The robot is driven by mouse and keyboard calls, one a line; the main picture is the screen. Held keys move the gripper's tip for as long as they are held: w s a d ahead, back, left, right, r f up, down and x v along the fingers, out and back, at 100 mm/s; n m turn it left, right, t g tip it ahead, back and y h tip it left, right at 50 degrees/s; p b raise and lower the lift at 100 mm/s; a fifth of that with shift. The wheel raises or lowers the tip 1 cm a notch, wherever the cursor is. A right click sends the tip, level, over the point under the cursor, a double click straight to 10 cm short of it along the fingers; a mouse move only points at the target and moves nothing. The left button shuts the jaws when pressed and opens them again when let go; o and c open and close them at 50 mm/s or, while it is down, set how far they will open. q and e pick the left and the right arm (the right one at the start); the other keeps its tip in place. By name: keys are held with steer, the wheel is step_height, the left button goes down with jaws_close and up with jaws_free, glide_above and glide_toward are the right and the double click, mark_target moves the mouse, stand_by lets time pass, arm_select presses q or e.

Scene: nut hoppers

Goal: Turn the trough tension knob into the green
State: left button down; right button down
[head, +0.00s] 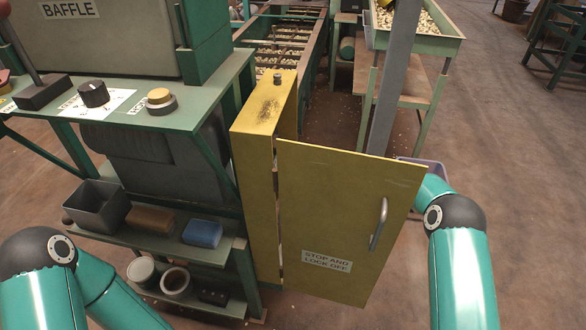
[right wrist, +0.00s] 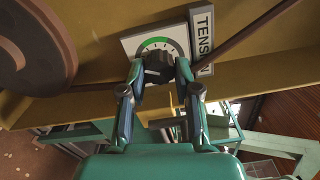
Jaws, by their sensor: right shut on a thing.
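The black tension knob (right wrist: 158,62) shows in the right wrist view, on a white dial plate (right wrist: 132,45) with a green arc. My right gripper (right wrist: 157,72) is shut on the knob, one finger on each side. The knob's pointer cannot be made out. In the head view my right arm (head: 458,250) reaches behind the open yellow door (head: 335,215), which hides the gripper and knob. My left arm (head: 60,275) is at the lower left; its gripper is out of view.
In the right wrist view a brown wheel (right wrist: 30,45) and a dark belt lie close to the dial. In the head view a green bench carries another black knob (head: 93,94) and a yellow button (head: 159,97). A grey post (head: 393,85) stands behind the door.

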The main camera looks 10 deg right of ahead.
steer(key=shift+f, duration=0.2)
steer(key=c, duration=1.1)
jaws_free()
steer(key=v, duration=1.2)
